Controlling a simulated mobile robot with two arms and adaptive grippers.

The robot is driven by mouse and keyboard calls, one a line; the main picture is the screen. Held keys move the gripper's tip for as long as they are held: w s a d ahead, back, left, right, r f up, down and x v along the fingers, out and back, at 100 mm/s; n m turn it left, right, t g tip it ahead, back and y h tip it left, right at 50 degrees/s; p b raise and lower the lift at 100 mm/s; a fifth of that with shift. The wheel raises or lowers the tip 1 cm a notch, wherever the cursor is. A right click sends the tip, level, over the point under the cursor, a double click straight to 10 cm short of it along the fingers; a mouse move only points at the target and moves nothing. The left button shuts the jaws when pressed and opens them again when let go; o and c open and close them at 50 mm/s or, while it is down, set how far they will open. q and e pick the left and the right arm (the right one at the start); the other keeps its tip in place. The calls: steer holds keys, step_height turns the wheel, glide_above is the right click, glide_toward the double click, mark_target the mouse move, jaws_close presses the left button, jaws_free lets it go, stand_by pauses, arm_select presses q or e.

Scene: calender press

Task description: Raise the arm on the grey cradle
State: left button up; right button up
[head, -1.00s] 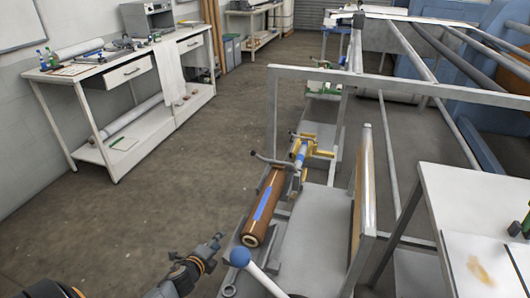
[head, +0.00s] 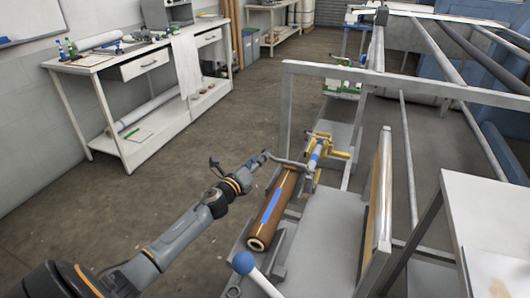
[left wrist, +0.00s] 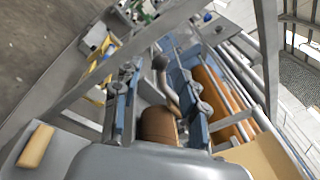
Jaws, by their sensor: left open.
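The grey cradle (head: 284,240) stands low in the middle of the head view and holds a brown roll (head: 261,230) with a blue strip. At its far end is a thin grey arm (head: 290,163), lying low, its end pointing left. My left gripper (head: 257,163) is at that end. In the left wrist view its two blue-grey fingers (left wrist: 148,60) are apart, with a dark round knob (left wrist: 160,62) and a curved bar between them. I cannot tell whether the fingers touch the knob. The brown roll (left wrist: 158,127) shows beyond. My right gripper is out of view.
A yellow fitting (head: 325,150) lies beyond the roll. Floor left of the cradle is clear.

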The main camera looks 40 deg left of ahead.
arm_select(q)
steer(key=shift+w+a, duration=0.2)
steer(key=shift+w, duration=2.1)
jaws_close()
